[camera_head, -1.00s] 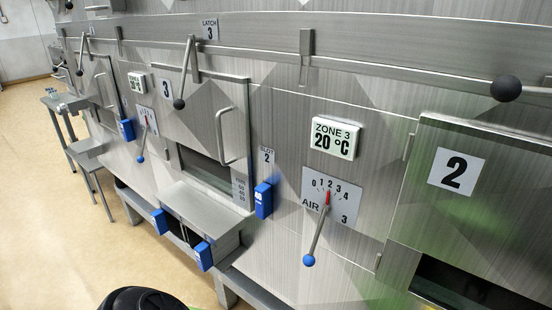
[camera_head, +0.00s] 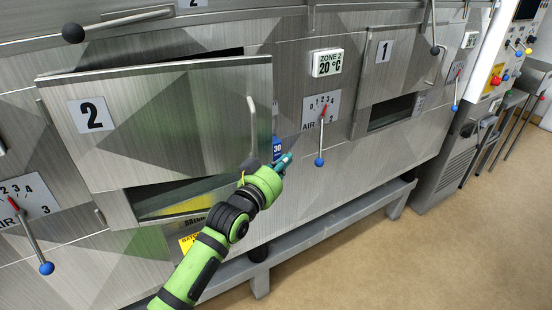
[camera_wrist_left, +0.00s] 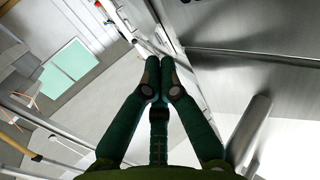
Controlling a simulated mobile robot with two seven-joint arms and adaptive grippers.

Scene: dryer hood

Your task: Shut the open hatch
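The open hatch, a brushed-metal panel marked 2 (camera_head: 165,125), stands out from the dryer wall in the head view. Dark gaps show along its top and below it. Its upright bar handle (camera_head: 252,122) is near its right edge. My left gripper (camera_head: 284,162) is just right of the handle's lower end, in front of the wall beside the hatch. In the left wrist view its green fingertips (camera_wrist_left: 160,64) meet with nothing visible between them. A metal cylinder (camera_wrist_left: 250,130) is beside the fingers there. Contact with the hatch cannot be told. My right gripper is not in view.
A latch lever with a black knob (camera_head: 73,33) lies nearly level above the hatch. An air lever with a blue knob (camera_head: 319,161) is right of my gripper. Hatch 1 (camera_head: 384,75) is further right. A metal rail (camera_head: 330,228) runs below; the tan floor is clear.

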